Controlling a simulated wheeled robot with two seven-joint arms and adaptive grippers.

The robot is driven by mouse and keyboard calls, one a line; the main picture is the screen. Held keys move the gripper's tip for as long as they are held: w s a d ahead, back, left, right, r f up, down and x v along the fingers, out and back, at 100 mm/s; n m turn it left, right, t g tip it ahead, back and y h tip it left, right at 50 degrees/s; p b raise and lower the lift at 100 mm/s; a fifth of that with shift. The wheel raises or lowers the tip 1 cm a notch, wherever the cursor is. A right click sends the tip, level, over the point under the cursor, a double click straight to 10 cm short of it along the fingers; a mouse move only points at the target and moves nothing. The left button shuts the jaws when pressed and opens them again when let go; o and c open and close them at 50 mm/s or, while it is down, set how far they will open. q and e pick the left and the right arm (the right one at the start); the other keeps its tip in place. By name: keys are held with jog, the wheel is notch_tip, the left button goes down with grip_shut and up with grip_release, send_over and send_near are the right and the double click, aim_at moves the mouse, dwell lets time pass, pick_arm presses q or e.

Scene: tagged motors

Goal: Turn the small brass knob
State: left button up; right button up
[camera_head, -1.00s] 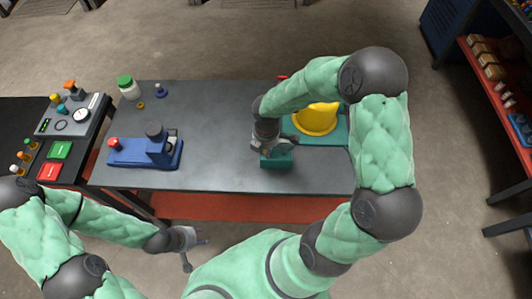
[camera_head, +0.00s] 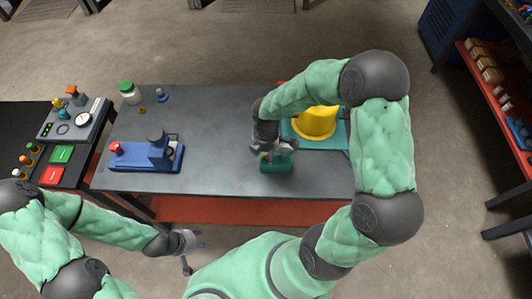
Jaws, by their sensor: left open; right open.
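A teal block (camera_head: 278,167) stands near the front edge of the grey table (camera_head: 216,140), right of its middle. My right gripper (camera_head: 273,152) points down over the block, open, its fingers spread across the block's top. A tiny brass-coloured spot (camera_head: 268,157) shows on the block below the fingers; the gripper partly hides it, and I cannot tell for sure that it is the knob. A small brass-coloured piece (camera_head: 142,111) also lies at the table's back left. My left gripper (camera_head: 193,257) is open and empty, in front of the table and below its edge.
A yellow rounded part (camera_head: 314,123) sits on a teal base behind my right gripper. A blue fixture (camera_head: 140,157) stands at the table's left, with a green-lidded jar (camera_head: 129,92) behind it. A control panel (camera_head: 75,118) stands at far left. The table's middle is clear.

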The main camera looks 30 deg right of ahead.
jog(key=shift+r+p, duration=2.45)
jog(key=shift+r, duration=0.7)
jog(key=shift+f, duration=0.1)
